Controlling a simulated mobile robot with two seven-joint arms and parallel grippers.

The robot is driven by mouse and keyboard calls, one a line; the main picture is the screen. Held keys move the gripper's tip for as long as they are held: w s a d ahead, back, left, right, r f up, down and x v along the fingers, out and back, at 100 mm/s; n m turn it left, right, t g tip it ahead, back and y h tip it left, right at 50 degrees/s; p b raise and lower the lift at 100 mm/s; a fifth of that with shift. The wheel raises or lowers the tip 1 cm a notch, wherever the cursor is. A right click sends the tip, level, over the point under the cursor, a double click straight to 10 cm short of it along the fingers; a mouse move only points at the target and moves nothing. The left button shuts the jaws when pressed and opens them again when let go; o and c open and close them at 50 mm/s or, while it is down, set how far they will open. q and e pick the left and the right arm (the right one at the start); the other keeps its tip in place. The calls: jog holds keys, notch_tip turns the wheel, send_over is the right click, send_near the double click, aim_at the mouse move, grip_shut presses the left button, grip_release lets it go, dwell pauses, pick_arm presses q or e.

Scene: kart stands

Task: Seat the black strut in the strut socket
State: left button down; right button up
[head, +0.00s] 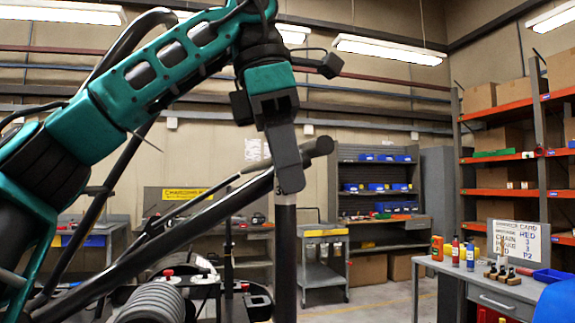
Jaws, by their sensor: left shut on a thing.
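My left gripper (289,184) hangs down from the teal arm near the middle of the head view. It is shut on the top end of the black strut (285,262), a dark tube that hangs upright below the fingers. The strut's lower end runs out of the bottom of the picture. I cannot make out the strut socket, so I cannot tell whether the strut touches it. My right gripper is not in view.
Thick black tubes (168,238) of a frame slant up close beside the strut at left. A ribbed dark part (157,303) sits low at left. A grey bench (492,292) with bottles and a sign (517,243) stands at right. A grey cart (323,270) stands behind; floor shows between.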

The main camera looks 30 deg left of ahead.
aim_at(287, 200)
pick_arm(q)
jog(key=shift+f+b, duration=0.65)
jog(key=shift+f, duration=0.2)
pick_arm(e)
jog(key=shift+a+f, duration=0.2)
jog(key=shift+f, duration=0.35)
pick_arm(q)
jog(key=shift+f+b, duration=0.4)
jog(key=shift+f, duration=0.15)
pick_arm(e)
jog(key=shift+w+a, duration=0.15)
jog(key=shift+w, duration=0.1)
pick_arm(q)
jog(key=shift+f+b, duration=0.4)
jog(key=shift+f, duration=0.1)
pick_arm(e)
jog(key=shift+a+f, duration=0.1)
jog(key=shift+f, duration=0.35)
pick_arm(q)
jog(key=c, duration=1.4)
grip_release()
jog(key=o, duration=0.6)
jog(key=shift+s+d, duration=0.1)
jog(key=shift+s, duration=0.05)
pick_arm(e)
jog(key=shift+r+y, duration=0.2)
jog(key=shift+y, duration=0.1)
